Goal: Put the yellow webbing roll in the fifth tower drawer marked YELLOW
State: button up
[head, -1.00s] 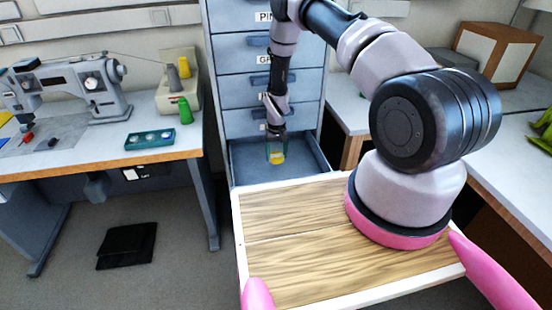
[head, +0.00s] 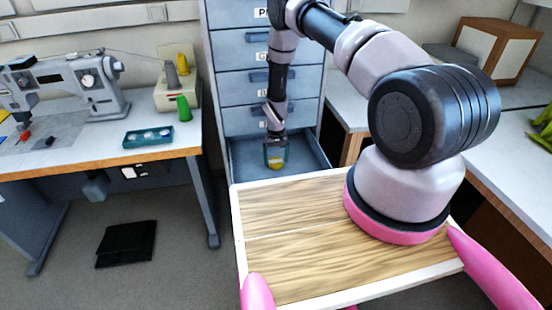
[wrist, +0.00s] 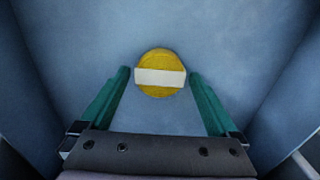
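The yellow webbing roll (wrist: 160,73) has a white band across it. It lies on the floor of the open blue-grey drawer (head: 308,160) and shows small in the head view (head: 275,164). My gripper (wrist: 160,76) reaches down into the drawer above the roll. Its two teal fingers stand apart, one on each side of the roll, with a visible gap to it on both sides. In the head view my gripper (head: 276,160) hangs over the middle of the drawer. This drawer's own label is not visible.
The closed drawers of the tower (head: 268,50) rise above the open one, their labels partly hidden by my arm. A sewing table (head: 100,160) with a sewing machine (head: 75,85) stands at left. A counter with a wooden box (head: 497,48) is at right.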

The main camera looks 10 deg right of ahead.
aim_at(276, 161)
notch_tip(276, 161, up, 13)
dwell(0.7)
jog(key=shift+r, duration=0.1)
